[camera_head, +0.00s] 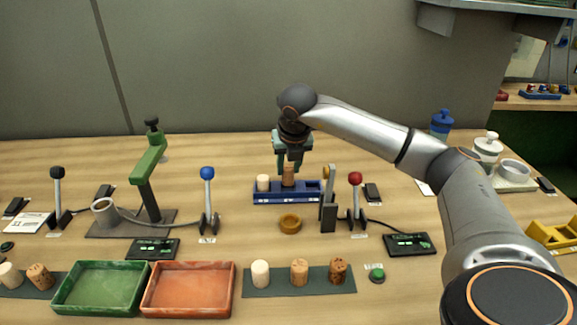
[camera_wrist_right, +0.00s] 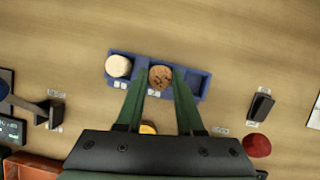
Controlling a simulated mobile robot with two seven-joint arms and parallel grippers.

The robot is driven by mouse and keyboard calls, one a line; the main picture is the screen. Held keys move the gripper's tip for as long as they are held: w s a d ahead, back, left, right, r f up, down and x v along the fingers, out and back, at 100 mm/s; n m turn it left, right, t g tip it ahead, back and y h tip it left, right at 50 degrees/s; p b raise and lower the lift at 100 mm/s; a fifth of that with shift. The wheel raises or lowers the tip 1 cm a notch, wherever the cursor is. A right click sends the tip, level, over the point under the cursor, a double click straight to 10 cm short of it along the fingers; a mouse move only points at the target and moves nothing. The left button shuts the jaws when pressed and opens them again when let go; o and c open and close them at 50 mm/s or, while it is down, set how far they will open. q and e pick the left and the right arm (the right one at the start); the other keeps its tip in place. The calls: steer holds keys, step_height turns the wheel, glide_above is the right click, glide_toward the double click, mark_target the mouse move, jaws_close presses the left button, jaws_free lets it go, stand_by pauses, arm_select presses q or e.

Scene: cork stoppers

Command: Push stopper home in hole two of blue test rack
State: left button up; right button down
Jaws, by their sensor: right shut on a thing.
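The blue test rack (camera_head: 308,196) stands on the table near the middle in the head view, and it also shows in the right wrist view (camera_wrist_right: 200,86). A pale stopper (camera_head: 263,183) stands in the rack's left place; it is also in the right wrist view (camera_wrist_right: 118,66). A brown speckled cork stopper (camera_head: 288,180) is upright at the second place from the left, its round top showing in the right wrist view (camera_wrist_right: 160,77). My right gripper (camera_head: 290,166) points down over the rack, shut on this brown stopper. How deep the stopper sits is hidden. My left gripper is out of view.
A small ochre bowl (camera_head: 290,223) stands before the rack. A grey stand (camera_head: 328,205) and a red-knobbed lever (camera_head: 356,200) are close on the right, a blue-knobbed lever (camera_head: 208,200) on the left. A dark mat (camera_head: 282,283) with several stoppers lies in front.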

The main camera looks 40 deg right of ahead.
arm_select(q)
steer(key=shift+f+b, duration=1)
arm_select(e)
steer(key=shift+f, duration=1.3)
stand_by(0.5)
steer(key=shift+c, duration=2.3)
jaws_free()
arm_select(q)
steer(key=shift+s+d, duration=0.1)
arm_select(e)
steer(key=shift+v, duration=1.1)
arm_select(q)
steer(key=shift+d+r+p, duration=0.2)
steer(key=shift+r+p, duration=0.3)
arm_select(e)
steer(key=v, duration=1)
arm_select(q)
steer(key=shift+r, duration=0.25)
arm_select(e)
steer(key=shift+s+r, duration=0.1)
steer(key=shift+r, duration=0.05)
